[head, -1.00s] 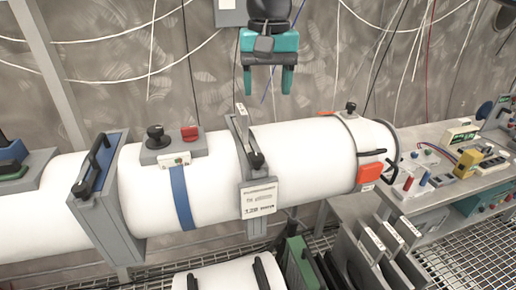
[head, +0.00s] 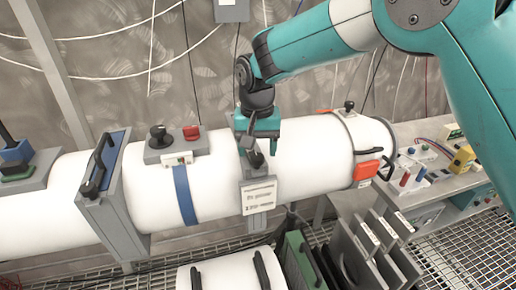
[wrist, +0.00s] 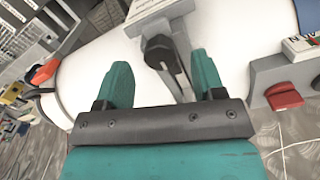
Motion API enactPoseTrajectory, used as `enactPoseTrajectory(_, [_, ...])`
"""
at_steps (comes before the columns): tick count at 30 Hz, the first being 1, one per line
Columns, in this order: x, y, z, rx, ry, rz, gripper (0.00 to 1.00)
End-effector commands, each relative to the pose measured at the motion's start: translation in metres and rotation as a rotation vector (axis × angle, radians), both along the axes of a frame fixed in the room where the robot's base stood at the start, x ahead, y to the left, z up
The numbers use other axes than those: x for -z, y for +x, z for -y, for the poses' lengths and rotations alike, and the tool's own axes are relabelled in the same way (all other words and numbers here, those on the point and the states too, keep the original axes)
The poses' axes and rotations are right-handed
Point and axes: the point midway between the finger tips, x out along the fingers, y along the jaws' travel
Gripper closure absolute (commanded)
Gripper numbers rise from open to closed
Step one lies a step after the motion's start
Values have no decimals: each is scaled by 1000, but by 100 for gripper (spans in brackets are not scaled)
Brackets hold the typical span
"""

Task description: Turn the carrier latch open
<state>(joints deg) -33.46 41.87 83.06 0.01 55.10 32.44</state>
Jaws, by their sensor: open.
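A grey latch lever with a black end (head: 256,160) sits on the grey clamp band around the middle of the white cylinder (head: 310,150). I take it to be the carrier latch. My gripper (head: 259,147) is lowered over it, open, with teal fingers. In the wrist view the latch's black end (wrist: 160,50) and grey bar show between the two spread fingers of my gripper (wrist: 162,72). A gap shows on both sides, so the fingers look apart from it. The lever's upper part is hidden behind my gripper in the head view.
A white label plate (head: 260,197) hangs below the latch. To the left are a black knob and red button (head: 190,132) on a grey mount, and another clamp with a black handle (head: 97,168). An orange block (head: 368,168) is at the right end.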

Motion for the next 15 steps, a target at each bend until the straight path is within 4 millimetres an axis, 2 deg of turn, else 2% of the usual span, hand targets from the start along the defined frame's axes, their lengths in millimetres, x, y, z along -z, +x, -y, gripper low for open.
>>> enactPoseTrajectory(6, [19, 0, 0, -1, 0, 0, 37])
enactPoseTrajectory(15, [22, 0, 0, -1, 0, 0, 37])
